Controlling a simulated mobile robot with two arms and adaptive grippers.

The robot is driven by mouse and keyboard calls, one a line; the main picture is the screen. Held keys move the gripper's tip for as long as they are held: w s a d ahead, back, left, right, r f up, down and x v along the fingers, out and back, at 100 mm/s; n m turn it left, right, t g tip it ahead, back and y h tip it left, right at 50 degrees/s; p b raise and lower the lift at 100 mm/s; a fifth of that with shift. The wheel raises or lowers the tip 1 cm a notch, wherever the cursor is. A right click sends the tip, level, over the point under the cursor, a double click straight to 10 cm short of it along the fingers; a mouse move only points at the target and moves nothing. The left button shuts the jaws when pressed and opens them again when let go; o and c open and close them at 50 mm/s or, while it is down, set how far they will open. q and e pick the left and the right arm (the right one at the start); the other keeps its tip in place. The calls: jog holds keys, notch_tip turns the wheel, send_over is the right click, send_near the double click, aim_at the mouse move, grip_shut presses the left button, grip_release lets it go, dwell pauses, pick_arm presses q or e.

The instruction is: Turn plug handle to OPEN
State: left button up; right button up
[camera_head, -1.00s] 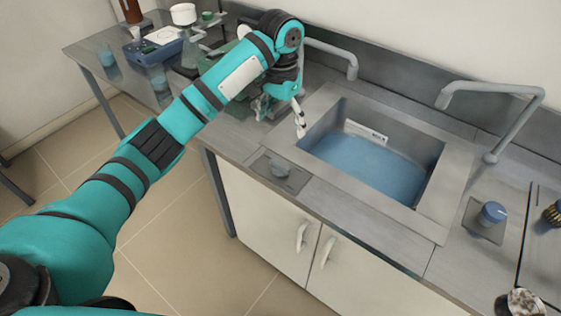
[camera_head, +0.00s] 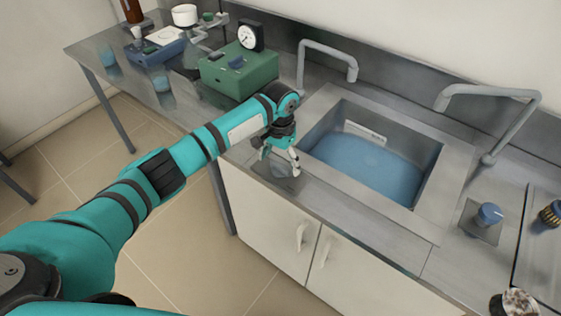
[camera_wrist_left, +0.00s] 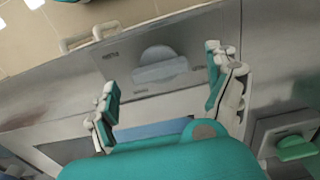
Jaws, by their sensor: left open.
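The plug handle (camera_wrist_left: 158,66) is a grey round knob with a raised grip bar on a flat grey plate (camera_wrist_left: 122,70) in the left wrist view. In the head view this plate (camera_head: 290,184) lies on the counter's front strip, left of the sink. My left gripper (camera_head: 280,163) is above the plate, pointing down, and hides most of the handle. In the left wrist view its two open fingers (camera_wrist_left: 163,82) stand on either side of the handle, with nothing between them. I cannot tell contact. Small labels on the plate are unreadable. My right gripper is not in view.
The sink (camera_head: 432,190) holds blue water (camera_head: 370,165). A blue knob (camera_head: 489,214) sits on a plate at right. A green box with a gauge (camera_head: 240,72) stands at back left. Cabinet doors (camera_head: 270,215) are below.

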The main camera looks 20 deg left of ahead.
pick_arm(q)
jog(key=shift+f, duration=0.8)
jog(key=c, duration=1.2)
